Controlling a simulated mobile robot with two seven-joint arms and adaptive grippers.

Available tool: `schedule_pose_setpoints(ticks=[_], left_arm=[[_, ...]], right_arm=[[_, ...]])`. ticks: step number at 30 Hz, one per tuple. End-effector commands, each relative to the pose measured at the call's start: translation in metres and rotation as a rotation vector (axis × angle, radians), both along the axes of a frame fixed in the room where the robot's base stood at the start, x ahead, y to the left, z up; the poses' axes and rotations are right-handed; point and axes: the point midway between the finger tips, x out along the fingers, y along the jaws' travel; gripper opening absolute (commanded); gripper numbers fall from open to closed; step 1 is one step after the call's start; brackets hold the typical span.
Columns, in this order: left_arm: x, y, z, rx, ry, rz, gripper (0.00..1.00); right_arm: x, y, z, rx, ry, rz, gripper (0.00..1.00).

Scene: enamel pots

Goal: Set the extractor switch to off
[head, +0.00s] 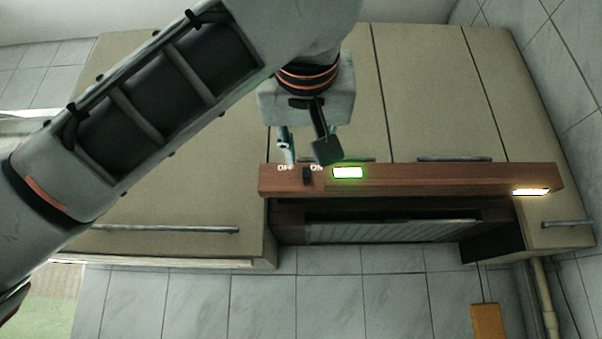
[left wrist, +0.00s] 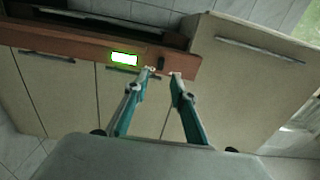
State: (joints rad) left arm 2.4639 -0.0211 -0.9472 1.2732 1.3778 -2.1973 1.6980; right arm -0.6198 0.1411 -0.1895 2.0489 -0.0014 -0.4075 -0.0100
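The extractor switch is a small dark slider (head: 306,174) on the front edge of the brown wooden hood (head: 430,180). It stands between the white OFF and ON labels, closer to ON. A green-edged panel (head: 347,173) to its right is lit. My left gripper (head: 300,160) hangs just above the switch in the head view, partly hidden by a dark block on my wrist. In the left wrist view its two teal fingers (left wrist: 161,73) are apart and empty, with the switch (left wrist: 161,63) just beyond and between the tips. I cannot tell whether they touch it. My right gripper does not show.
Beige cupboards with long handles surround the hood. A cupboard (head: 180,190) sits close to its left end. A second lit lamp (head: 530,191) is at the hood's right end. A vent grille (head: 390,231) is beneath. A pipe (head: 545,295) and tiled walls are at the right.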

Motion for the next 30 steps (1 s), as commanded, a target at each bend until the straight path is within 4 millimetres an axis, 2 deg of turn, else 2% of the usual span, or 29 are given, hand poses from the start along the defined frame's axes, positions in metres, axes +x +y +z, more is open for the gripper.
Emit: schedule_pose_setpoints(ticks=[6, 12, 23, 26, 30], left_arm=[[0.034, 0.001, 0.002, 0.001, 0.000, 0.003, 0.25], [0.056, 0.001, 0.001, 0.000, 0.000, 0.002, 0.25], [0.064, 0.001, 0.000, 0.001, 0.001, 0.001, 0.25], [0.063, 0.001, 0.000, 0.001, 0.000, 0.001, 0.02], [0.063, 0.001, 0.000, 0.001, 0.000, 0.001, 0.00]], right_arm=[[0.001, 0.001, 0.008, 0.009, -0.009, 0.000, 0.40], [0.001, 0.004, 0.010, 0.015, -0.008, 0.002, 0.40], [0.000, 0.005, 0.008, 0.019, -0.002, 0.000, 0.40], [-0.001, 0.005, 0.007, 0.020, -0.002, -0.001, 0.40], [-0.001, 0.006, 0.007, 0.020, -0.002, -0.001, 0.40]])
